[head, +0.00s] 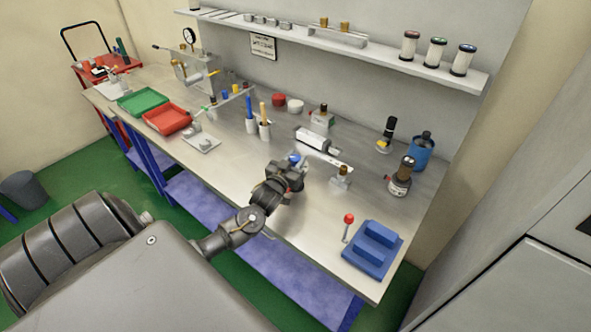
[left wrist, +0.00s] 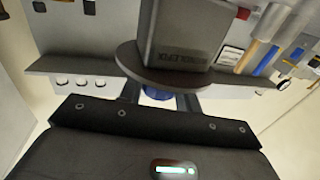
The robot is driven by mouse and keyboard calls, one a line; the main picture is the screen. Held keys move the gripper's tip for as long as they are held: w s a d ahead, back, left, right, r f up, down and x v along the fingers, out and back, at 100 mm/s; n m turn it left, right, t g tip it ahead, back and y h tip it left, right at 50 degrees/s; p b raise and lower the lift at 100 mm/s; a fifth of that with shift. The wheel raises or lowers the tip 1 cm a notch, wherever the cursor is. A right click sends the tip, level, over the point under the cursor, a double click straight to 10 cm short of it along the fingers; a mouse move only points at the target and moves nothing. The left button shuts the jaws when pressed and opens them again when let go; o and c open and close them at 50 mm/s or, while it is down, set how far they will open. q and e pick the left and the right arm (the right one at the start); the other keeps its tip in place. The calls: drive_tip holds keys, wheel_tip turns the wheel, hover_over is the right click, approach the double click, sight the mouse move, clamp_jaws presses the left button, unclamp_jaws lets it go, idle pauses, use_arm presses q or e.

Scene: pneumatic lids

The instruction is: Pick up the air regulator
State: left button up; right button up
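I take the air regulator to be the dark block with a round collar (left wrist: 183,38) that fills the upper middle of the left wrist view, which is upside down. Its blue knob (left wrist: 157,93) sits between my left gripper's fingers (left wrist: 160,98), which look shut on it with little gap. In the head view the blue knob (head: 294,159) shows at the tip of my left gripper (head: 296,162), over the front part of the bench. The body is mostly hidden there by the gripper. I cannot tell whether its underside touches the bench. My right gripper is not in view.
On the bench (head: 235,180), a brass-topped fitting (head: 341,178) stands right of the gripper and a white cylinder (head: 317,140) lies behind. A blue stepped block (head: 373,250) and a red-knobbed lever (head: 348,222) are at front right. A shelf (head: 385,60) runs along the wall.

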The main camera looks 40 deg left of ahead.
use_arm(q)
clamp_jaws()
drive_tip(key=shift+r, duration=0.1)
